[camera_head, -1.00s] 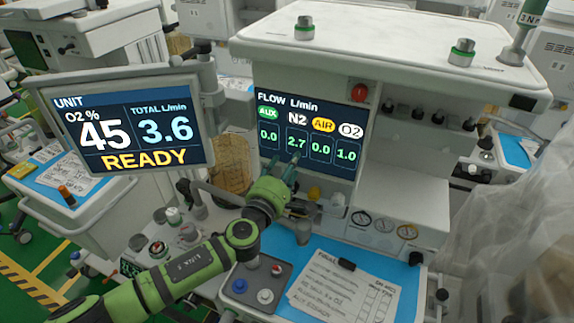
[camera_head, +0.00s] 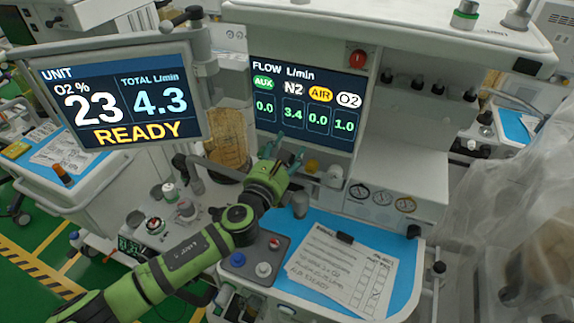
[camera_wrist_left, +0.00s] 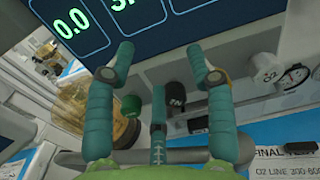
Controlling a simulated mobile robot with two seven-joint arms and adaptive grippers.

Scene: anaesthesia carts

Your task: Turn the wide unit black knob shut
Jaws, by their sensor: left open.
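The black knob, lettered N2 (camera_wrist_left: 176,97), shows in the left wrist view below the flow screen, between my open fingers. A finger of mine stands just left of it. My left gripper (camera_head: 284,145) is open and empty in front of the flow controls, and its spread fingers show in the left wrist view (camera_wrist_left: 160,52). In the head view the gripper hides the black knob. I cannot tell whether any finger touches it. The flow screen (camera_head: 307,100) reads N2 3.4, AUX 0.0, AIR 0.0 and O2 1.0. My right gripper is out of view.
A green knob (camera_wrist_left: 131,104) is left of the black one. A yellow knob (camera_head: 312,165) and a white O2 knob (camera_wrist_left: 266,67) are to the right. The unit monitor (camera_head: 122,98) reads O2 23%, total 4.3. Papers (camera_head: 340,268) lie on the blue worktop.

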